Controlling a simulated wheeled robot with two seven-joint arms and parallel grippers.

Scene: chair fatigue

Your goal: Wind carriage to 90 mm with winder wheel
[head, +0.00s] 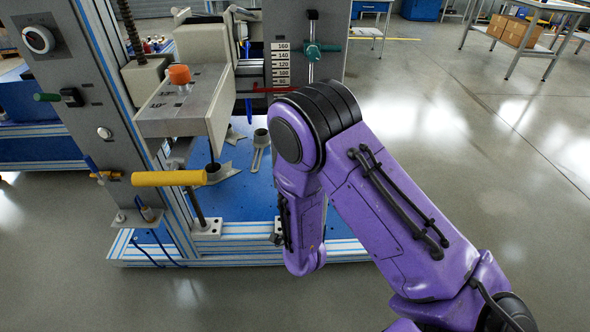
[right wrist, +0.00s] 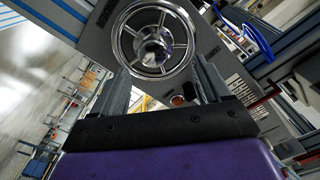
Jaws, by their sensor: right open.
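The winder wheel (right wrist: 152,38), a shiny spoked metal handwheel, fills the top middle of the right wrist view. My right gripper (right wrist: 160,70) is open, with its two grey fingers apart at the wheel's lower rim. I cannot tell whether they touch the rim. In the head view my purple right arm hides that gripper and the wheel. The carriage (head: 185,105) is a grey block with an orange knob on top. The height scale (head: 282,62) shows 160 down to 80. A red bar (head: 272,89) lies just below the 80 mark. My left gripper is out of view.
A yellow handle (head: 168,178) sticks out below the carriage. A green-handled part (head: 313,50) sits right of the scale. Small metal fixtures lie on the blue base plate (head: 240,195).

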